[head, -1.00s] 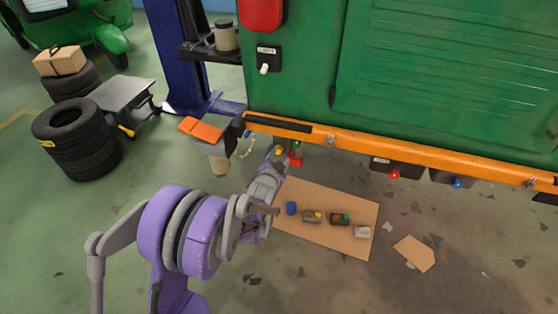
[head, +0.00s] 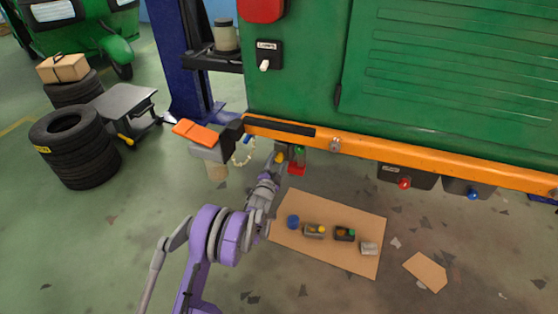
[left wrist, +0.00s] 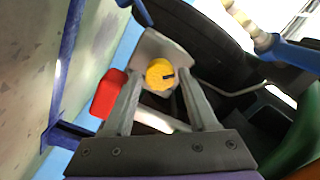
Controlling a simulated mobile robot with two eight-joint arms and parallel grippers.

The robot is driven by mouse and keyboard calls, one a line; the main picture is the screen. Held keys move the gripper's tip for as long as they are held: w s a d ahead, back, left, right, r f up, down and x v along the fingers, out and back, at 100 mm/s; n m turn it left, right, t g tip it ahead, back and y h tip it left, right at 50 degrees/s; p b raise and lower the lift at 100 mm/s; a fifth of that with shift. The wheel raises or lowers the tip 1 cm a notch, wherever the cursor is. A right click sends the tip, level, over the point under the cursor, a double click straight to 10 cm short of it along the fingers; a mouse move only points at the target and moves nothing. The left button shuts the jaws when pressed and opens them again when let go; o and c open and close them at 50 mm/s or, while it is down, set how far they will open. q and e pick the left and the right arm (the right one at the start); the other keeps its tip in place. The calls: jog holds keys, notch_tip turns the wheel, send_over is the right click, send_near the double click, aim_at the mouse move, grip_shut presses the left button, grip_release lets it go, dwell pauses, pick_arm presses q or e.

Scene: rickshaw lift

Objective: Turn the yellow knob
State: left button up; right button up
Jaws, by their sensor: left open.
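The yellow knob (left wrist: 160,74) is a round yellow cap with a dark mark, on a grey mount, in the left wrist view. In the head view the yellow knob (head: 279,158) is small, under the orange bumper and partly hidden by my gripper. My left gripper (left wrist: 160,84) is open, its fingers on either side of the knob in the picture; I cannot tell whether they touch it. In the head view my left gripper (head: 276,168) reaches up to the knob from below. My right gripper does not show.
A red block (left wrist: 108,93) sits close beside the left finger. The orange bumper (head: 380,150) of the green vehicle (head: 300,90) runs just above. A cardboard sheet (head: 345,262) with several small parts lies on the floor. Stacked tyres (head: 75,155) stand at left.

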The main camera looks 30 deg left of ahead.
pick_arm(q)
jog(key=shift+x, duration=1.25)
